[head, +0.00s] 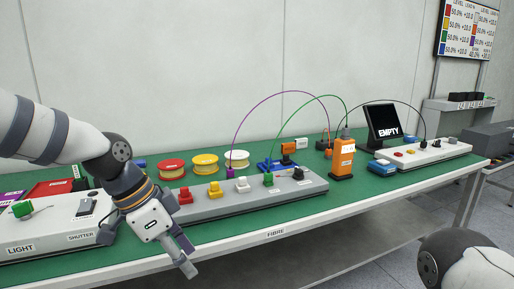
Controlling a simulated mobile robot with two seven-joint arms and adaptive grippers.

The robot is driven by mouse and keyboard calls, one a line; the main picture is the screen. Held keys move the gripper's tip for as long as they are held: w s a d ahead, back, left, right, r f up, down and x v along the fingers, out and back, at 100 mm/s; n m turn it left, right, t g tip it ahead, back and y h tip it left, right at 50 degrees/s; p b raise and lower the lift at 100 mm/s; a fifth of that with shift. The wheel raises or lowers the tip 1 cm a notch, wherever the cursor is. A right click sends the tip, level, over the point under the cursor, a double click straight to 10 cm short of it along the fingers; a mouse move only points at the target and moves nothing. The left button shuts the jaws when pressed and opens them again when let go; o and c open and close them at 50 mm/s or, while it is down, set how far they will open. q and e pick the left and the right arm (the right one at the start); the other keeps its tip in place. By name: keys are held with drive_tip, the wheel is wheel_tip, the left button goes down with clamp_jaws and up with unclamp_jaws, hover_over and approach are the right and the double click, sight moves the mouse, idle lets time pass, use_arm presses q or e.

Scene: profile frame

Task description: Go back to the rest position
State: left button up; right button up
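My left arm comes in from the left, and its gripper (184,258) points down and to the right in front of the table's front edge. Nothing shows between its fingers, but their gap is not clear from this angle. It is apart from the grey panel (262,197) behind it, which carries red, yellow, white and green connectors. Part of my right arm (462,264) shows at the lower right corner; its gripper is out of view.
The green table (350,192) holds a light and shutter box (50,230), red, yellow and white spools (205,164), an orange handheld device (342,158), a screen reading EMPTY (385,121) and a white panel (432,153). Cables arch above. Floor shows at right.

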use_arm(q)
wheel_tip(320, 180, down, 13)
drive_tip(key=s+n+g, duration=0.1)
drive_tip(key=s+n, duration=0.2)
drive_tip(key=s+f+n+g, duration=0.1)
drive_tip(key=s+f+n, duration=0.2)
drive_tip(key=s+f, duration=0.7)
drive_tip(key=s+a+f+n+y, duration=0.1)
drive_tip(key=s+a+f+n, duration=0.1)
drive_tip(key=s, duration=0.6)
drive_tip(key=s+a+f+n+g+y, duration=0.1)
drive_tip(key=s+a+n, duration=0.1)
drive_tip(key=s+a, duration=0.2)
drive_tip(key=s+a+f+n+y, duration=0.2)
drive_tip(key=s, duration=0.9)
drive_tip(key=shift+s+a+f+g, duration=0.35)
drive_tip(key=shift+a+g, duration=0.05)
use_arm(e)
drive_tip(key=shift+w, duration=1.1)
